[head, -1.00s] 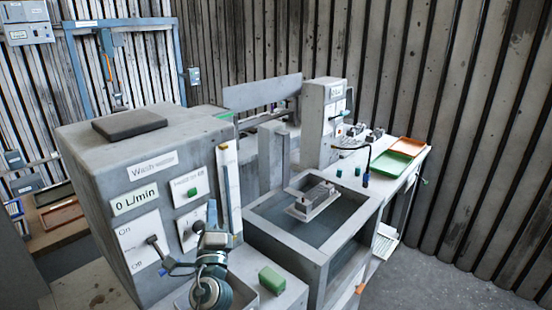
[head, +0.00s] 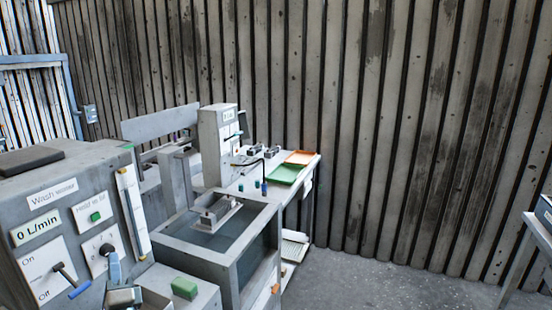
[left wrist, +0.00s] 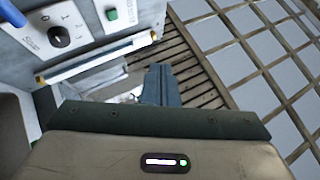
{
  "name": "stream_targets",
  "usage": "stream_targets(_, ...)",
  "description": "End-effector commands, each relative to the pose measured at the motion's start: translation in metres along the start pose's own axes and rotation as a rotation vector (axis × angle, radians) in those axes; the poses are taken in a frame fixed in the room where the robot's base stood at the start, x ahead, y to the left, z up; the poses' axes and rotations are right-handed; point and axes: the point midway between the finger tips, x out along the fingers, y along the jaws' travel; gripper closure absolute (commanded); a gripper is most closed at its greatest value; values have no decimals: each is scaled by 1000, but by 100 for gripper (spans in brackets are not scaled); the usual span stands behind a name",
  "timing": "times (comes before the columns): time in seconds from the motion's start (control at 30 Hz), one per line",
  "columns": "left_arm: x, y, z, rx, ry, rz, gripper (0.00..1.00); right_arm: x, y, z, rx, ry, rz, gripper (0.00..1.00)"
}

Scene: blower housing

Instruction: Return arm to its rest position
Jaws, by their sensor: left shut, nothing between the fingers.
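My left gripper (head: 114,262) is in front of the grey control box (head: 22,192), close below its rotary knob (head: 106,249). In the left wrist view its fingers (left wrist: 161,82) are together and empty, with the knob (left wrist: 60,36) and a green button (left wrist: 112,14) at the upper left. The head view cuts off most of my left arm at the bottom edge. My right gripper is in neither view.
An On/Off lever with a blue handle (head: 79,289) is left of the gripper. A green block (head: 184,288) lies to its right, before an open tank (head: 222,250) holding a metal part (head: 216,213). Green (head: 286,173) and orange (head: 300,158) trays stand farther back.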

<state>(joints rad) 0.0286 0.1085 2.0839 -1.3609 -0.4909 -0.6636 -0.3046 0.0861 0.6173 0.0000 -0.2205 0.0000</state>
Motion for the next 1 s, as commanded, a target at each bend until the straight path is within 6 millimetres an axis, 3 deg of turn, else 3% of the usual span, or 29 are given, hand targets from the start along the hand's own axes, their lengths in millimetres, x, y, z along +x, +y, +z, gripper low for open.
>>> stream_targets(0.37,-41,48,20,-279,-58,234,100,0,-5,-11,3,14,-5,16)
stream_targets(0.57,-86,88,30,-500,-120,458,100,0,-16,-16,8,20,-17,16)
stream_targets(0.67,-122,113,33,-634,-168,622,100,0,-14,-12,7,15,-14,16)
stream_targets(0.8,-194,144,33,-831,-267,925,100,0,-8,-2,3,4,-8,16)
stream_targets(1.0,-284,158,30,-987,-394,1282,100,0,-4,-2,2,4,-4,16)
